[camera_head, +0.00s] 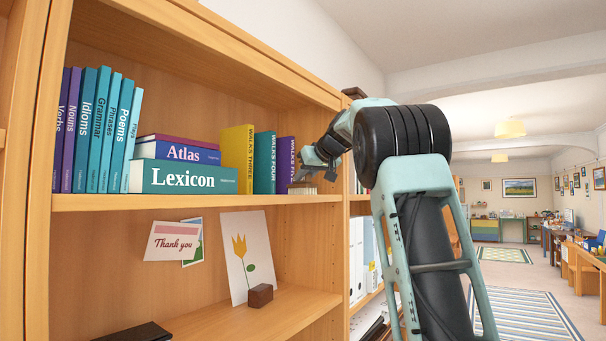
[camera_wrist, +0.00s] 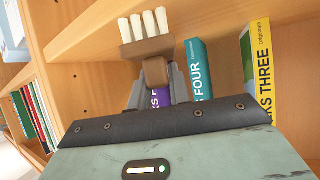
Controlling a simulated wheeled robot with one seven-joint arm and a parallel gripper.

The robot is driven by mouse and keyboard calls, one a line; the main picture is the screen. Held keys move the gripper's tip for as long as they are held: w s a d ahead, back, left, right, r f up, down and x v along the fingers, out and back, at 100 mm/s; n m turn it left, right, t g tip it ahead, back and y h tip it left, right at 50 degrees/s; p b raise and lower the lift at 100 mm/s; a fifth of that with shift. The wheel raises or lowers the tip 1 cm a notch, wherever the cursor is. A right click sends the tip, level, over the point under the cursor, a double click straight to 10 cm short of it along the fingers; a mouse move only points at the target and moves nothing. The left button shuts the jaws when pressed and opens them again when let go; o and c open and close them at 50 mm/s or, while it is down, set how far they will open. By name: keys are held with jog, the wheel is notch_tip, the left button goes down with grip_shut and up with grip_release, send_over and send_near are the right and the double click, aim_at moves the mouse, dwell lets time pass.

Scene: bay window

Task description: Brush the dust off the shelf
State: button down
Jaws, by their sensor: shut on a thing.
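My gripper (camera_head: 308,176) is shut on the handle of a wooden brush (camera_head: 302,188) at the right end of the upper shelf (camera_head: 150,201). The brush's pale bristles point down and look to be at or just above the shelf board; contact is unclear. In the wrist view the fingers (camera_wrist: 155,90) clasp the brush's brown grip (camera_wrist: 156,72), with pale bristle tufts beyond it. The purple Walks Five book (camera_head: 285,165) stands just left of the brush. I cannot make out any dust on the shelf.
Left of it stand the teal Walks Four (camera_head: 264,162) and yellow Walks Three (camera_head: 238,155), then the lying Lexicon (camera_head: 185,178) and Atlas (camera_head: 178,152) and several upright books. The lower shelf holds a tulip card (camera_head: 248,255) and a wooden block (camera_head: 260,296). The bookcase's right upright is close.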

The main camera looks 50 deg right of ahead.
jog(key=shift+w+d+p, duration=0.1)
jog(key=shift+d+p, duration=0.5)
jog(key=shift+d, duration=1)
jog(key=shift+f, duration=0.1)
jog(key=shift+a+f+b, duration=0.15)
jog(key=shift+a+b, duration=0.65)
jog(key=shift+a, duration=0.5)
jog(key=shift+a+f+b, duration=0.1)
jog(key=shift+a+b, duration=0.7)
jog(key=shift+a, duration=0.5)
jog(key=shift+s+a+r+b, duration=0.15)
jog(key=shift+a+b, duration=0.15)
jog(key=shift+a, duration=0.7)
jog(key=shift+s+a+b, duration=0.1)
jog(key=shift+a+b, duration=0.2)
jog(key=shift+a, duration=0.65)
jog(key=shift+s+a+r+b, duration=0.15)
jog(key=shift+a+b, duration=0.15)
jog(key=shift+a, duration=0.7)
jog(key=shift+r, duration=0.15)
notch_tip(320, 180, up, 6)
jog(key=p, duration=0.5)
